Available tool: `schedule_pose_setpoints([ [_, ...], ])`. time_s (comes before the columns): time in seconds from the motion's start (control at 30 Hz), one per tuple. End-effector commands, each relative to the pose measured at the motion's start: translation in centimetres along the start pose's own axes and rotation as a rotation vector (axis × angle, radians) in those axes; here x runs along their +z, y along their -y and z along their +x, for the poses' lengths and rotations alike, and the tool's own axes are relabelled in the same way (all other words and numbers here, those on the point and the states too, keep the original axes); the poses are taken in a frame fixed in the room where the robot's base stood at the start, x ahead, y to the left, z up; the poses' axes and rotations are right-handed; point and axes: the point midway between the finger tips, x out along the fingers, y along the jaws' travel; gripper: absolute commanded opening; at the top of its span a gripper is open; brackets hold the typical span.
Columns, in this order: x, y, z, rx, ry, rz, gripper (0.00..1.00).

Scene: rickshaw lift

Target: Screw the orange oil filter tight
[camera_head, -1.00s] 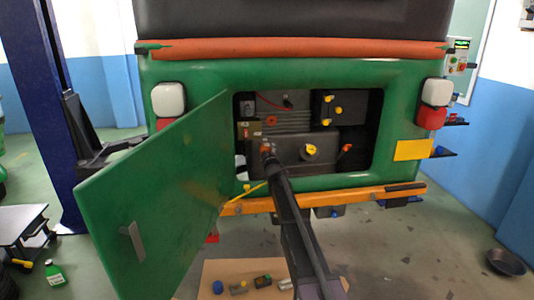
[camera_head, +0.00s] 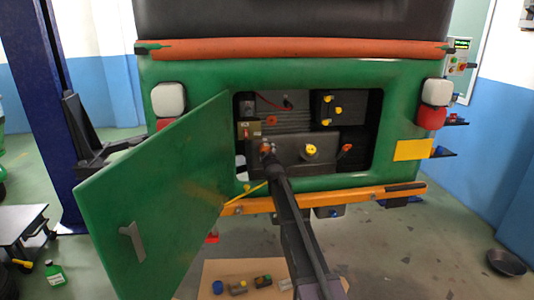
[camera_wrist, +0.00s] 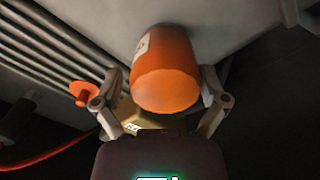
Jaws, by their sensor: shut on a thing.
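The orange oil filter (camera_wrist: 165,78) stands out from the grey engine housing in the wrist view, with a white label on its left side. My gripper (camera_wrist: 165,88) has one finger on each side of the filter and is shut on it. In the head view the filter (camera_head: 266,147) is a small orange patch at the end of my arm, inside the open engine bay of the green rickshaw. My gripper (camera_head: 268,153) mostly hides it there. Whether the filter's base sits flush on the housing cannot be told.
The green door (camera_head: 160,190) hangs open at left. A yellow cap (camera_head: 311,149), a red-orange handle (camera_head: 346,148) and a red knob (camera_wrist: 82,92) are near the filter. An orange bumper bar (camera_head: 340,196) runs below the bay. Several small parts lie on a board (camera_head: 215,268) on the floor.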

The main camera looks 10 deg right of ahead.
Motion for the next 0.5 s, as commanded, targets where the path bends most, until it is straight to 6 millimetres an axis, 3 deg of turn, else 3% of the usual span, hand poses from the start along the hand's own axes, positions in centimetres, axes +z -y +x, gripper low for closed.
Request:
schedule_pose_setpoints([
  [0.03,0.30,0.30,-0.84,-0.003,0.010,0.718,0.35],
  [0.5,0.32,0.32,-0.84,-0.003,0.013,1.047,0.36],
])
